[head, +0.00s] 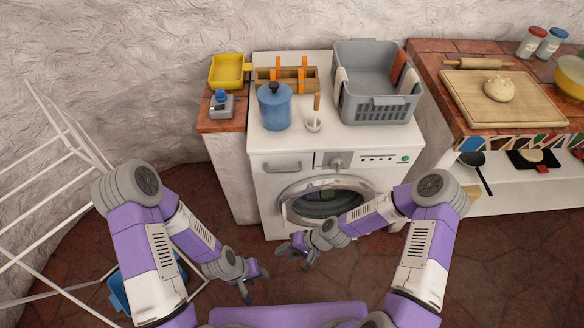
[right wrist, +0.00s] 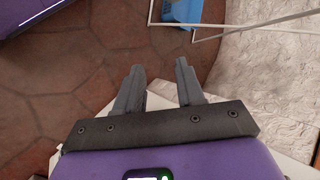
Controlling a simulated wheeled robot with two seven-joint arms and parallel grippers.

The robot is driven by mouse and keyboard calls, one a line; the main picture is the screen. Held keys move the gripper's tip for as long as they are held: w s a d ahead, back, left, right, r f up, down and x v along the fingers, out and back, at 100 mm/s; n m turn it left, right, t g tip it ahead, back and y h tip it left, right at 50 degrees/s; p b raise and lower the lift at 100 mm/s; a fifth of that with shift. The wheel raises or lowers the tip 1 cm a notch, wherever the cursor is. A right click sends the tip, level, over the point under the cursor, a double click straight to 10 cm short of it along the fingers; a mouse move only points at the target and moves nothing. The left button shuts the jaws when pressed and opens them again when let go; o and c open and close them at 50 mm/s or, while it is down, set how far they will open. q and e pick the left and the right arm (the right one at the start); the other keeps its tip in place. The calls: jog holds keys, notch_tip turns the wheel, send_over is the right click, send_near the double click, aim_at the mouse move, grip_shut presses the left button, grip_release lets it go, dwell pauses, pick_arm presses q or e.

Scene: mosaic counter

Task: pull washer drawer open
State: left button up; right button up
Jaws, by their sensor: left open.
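The white washer (head: 385,175) stands against the wall in the head view, its round glass door (head: 318,203) facing me. Its drawer (head: 283,160) is at the upper left of the front and looks closed, with a grey bar handle (head: 283,168). My right gripper (head: 293,257) is in front of the washer's lower left, below and apart from the handle. In the right wrist view its two fingers (right wrist: 160,68) are apart with nothing between them. My left gripper (head: 257,285) is open and empty over the floor, lower and further left.
On the washer top stand a blue canister (head: 274,108), a grey basket (head: 365,75) and a white mortar (head: 313,125). A white drying rack (head: 40,165) is at the left, with a blue tub (head: 120,292) on the floor. A brick counter (head: 435,60) is at the right.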

jog(key=w+a+r+m+t+y, duration=0.2)
jog(key=w+r+y, duration=0.25)
jog(key=w, duration=0.55)
jog(key=m+t+y+b, duration=0.1)
jog(key=m+t+y, duration=0.15)
jog(key=t, duration=0.25)
send_near(285, 171)
jog(key=w+a+f, duration=0.1)
jog(key=w+a, duration=0.1)
jog(key=shift+n, duration=0.45)
jog(key=x, duration=0.5)
jog(key=b+x, duration=0.1)
jog(key=x, duration=0.1)
jog(key=shift+s+a+r, duration=0.1)
jog(key=shift+s+a, duration=0.1)
jog(key=shift+a, duration=0.05)
grip_shut()
